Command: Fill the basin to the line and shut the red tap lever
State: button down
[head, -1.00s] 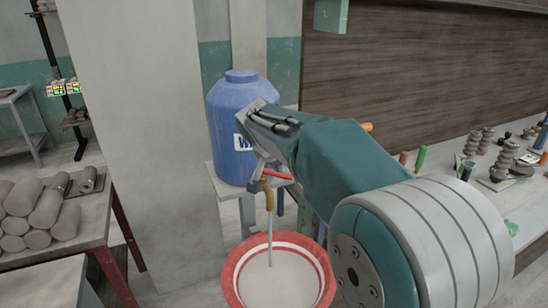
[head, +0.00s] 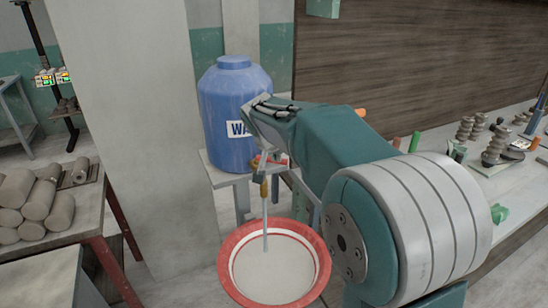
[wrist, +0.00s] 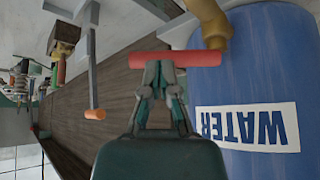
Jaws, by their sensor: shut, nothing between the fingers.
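The blue water barrel (head: 228,105) stands on a small stand, with a brass tap (head: 264,188) at its front. A pale stream (head: 265,225) runs from the tap into the red-rimmed basin (head: 232,283). Pale liquid (head: 275,270) lies inside; I cannot tell its level against the line. My gripper (head: 275,163) is at the tap, and its fingers are shut and empty. In the wrist view, the red lever (wrist: 195,58) lies crosswise just beyond the fingertips (wrist: 160,70). I cannot tell whether they touch it. In the head view my gripper partly hides the lever.
A wall bench (head: 520,185) with small clay pieces and tools runs along the right. A table (head: 75,222) with clay rolls stands at the left. A pale pillar (head: 135,110) rises behind the basin. An orange-tipped bar (wrist: 95,114) shows left of my fingers in the wrist view.

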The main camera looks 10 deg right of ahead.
jog(key=shift+w+d+n+t+y, duration=0.15)
jog(key=shift+w+d+n+y, duration=0.15)
jog(key=shift+n, duration=0.25)
jog(key=shift+w+d+n+t+y, duration=0.15)
jog(key=shift+n+y, duration=0.15)
jog(key=shift+n, duration=0.25)
jog(key=shift+w+d+n+y, duration=0.25)
jog(key=shift+w+n+y, duration=0.15)
jog(key=shift+w+n, duration=0.3)
jog(key=shift+w+d+n+y, duration=0.2)
jog(key=shift+w+n+y, duration=0.2)
jog(key=shift+w+n, duration=0.3)
jog(key=shift+w, duration=0.1)
jog(key=shift+a, duration=0.15)
jog(key=shift+s+a, duration=0.5)
